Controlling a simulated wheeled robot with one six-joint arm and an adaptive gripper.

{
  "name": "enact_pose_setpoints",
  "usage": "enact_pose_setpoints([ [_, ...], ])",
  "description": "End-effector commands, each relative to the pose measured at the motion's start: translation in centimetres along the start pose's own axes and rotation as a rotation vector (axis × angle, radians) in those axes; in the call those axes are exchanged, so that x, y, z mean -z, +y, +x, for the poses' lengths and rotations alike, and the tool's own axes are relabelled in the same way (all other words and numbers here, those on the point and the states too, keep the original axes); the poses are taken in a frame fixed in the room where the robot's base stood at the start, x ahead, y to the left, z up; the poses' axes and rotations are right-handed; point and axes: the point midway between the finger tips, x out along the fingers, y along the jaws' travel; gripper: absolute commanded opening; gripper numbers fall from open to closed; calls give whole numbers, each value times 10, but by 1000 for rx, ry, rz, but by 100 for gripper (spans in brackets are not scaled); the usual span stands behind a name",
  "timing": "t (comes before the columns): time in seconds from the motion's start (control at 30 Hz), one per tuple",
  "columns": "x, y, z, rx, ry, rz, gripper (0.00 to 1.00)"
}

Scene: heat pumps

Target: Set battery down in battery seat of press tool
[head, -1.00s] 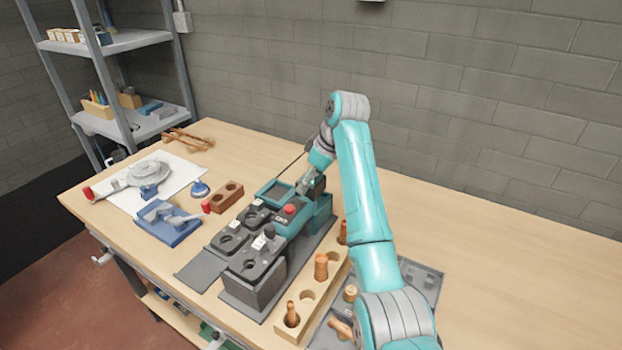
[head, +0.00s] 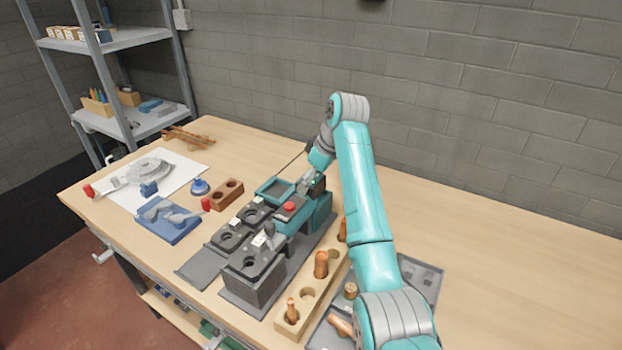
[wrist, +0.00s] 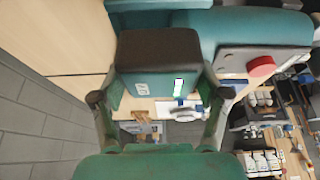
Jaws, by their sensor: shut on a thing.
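The battery (wrist: 158,68) is a block with a dark top and a teal-green lower face with a small white mark. My gripper (wrist: 157,98) is shut on it, one finger on each side. The press tool (head: 321,211) has a teal body with a red button and stands on the bench in the head view. In the wrist view its teal body (wrist: 250,32) lies right beside and behind the battery. In the head view my gripper (head: 311,184) is at the tool's rear end. The battery seat is hidden, and I cannot tell whether the battery touches it.
Dark fixtures with round holes (head: 255,262) stand in front of the press tool. A wooden block with copper pieces (head: 307,300) lies along its right side. A brown two-hole block (head: 227,193) and a blue tray (head: 168,222) are to the left.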

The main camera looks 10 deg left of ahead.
Motion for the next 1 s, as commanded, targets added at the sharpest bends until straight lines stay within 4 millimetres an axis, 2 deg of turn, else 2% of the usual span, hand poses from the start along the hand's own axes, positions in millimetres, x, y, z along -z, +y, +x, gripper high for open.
enact_pose_setpoints([
  [0.07,-1,0,1,1,-2,1,23],
  [0.1,-1,0,1,1,-2,1,79],
  [0.2,-1,0,2,2,-2,1,100],
  [0.63,-1,0,-3,1,-1,1,100],
  [1.0,-1,1,-57,-1,-1,1,100],
])
